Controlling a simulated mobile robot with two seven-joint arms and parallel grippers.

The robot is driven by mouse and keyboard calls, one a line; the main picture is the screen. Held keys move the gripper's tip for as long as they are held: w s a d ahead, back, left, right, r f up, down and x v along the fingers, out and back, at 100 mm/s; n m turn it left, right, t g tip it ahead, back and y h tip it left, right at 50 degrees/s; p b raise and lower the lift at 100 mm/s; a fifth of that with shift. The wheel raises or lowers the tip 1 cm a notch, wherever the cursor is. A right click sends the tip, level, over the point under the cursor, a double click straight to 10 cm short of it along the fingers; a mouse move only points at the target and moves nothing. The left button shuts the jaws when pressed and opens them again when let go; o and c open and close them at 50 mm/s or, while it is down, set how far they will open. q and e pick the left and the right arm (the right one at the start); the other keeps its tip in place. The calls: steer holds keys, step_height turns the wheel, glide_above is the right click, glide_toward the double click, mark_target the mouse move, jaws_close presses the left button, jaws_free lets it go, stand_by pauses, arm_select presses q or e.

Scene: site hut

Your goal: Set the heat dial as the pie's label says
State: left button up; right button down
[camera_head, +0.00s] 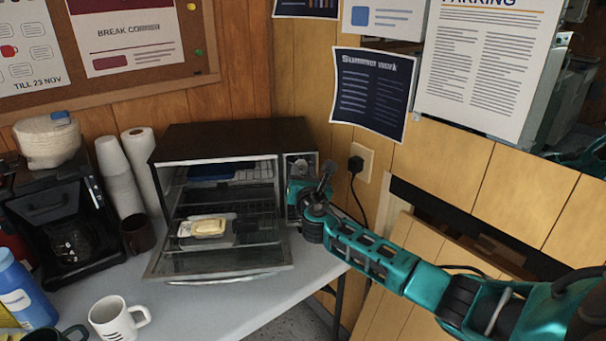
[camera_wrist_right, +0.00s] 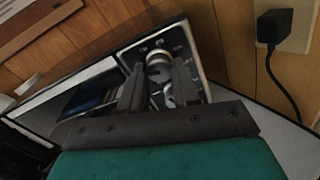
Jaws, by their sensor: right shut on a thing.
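The toaster oven (camera_head: 235,142) stands on the table with its glass door (camera_head: 225,262) swung down open. A pale yellow block on a light tray, perhaps the pie (camera_head: 209,228), lies at the oven's opening; I cannot read any label on it. My right gripper (camera_head: 305,178) is at the control panel on the oven's right side. In the right wrist view the right gripper (camera_wrist_right: 158,72) is shut on a silver dial (camera_wrist_right: 158,68) of that panel. Another round knob shows partly between the fingers, lower down. The dial's markings are too small to read. My left gripper is out of view.
A coffee maker (camera_head: 65,215), stacked cups (camera_head: 118,175) and a paper roll (camera_head: 145,165) stand left of the oven. A white mug (camera_head: 118,318) and a blue bottle (camera_head: 24,290) are in front. A plugged-in cord (camera_head: 355,185) hangs right of the panel.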

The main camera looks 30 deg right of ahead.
steer(key=shift+m, duration=0.4)
steer(key=shift+f+m+b, duration=0.1)
steer(key=shift+m+b, duration=0.4)
steer(key=shift+m, duration=0.1)
steer(key=m+b, duration=0.4)
steer(key=m, duration=0.6)
steer(key=shift+a+m, duration=0.1)
steer(key=shift+m, duration=0.3)
steer(key=m, duration=0.2)
steer(key=shift+r+m+b, duration=0.2)
steer(key=shift+m+b, duration=0.1)
steer(key=shift+b, duration=0.1)
steer(key=shift+r+m+b, duration=0.1)
steer(key=shift+m+b, duration=0.25)
steer(key=shift+m, duration=1.75)
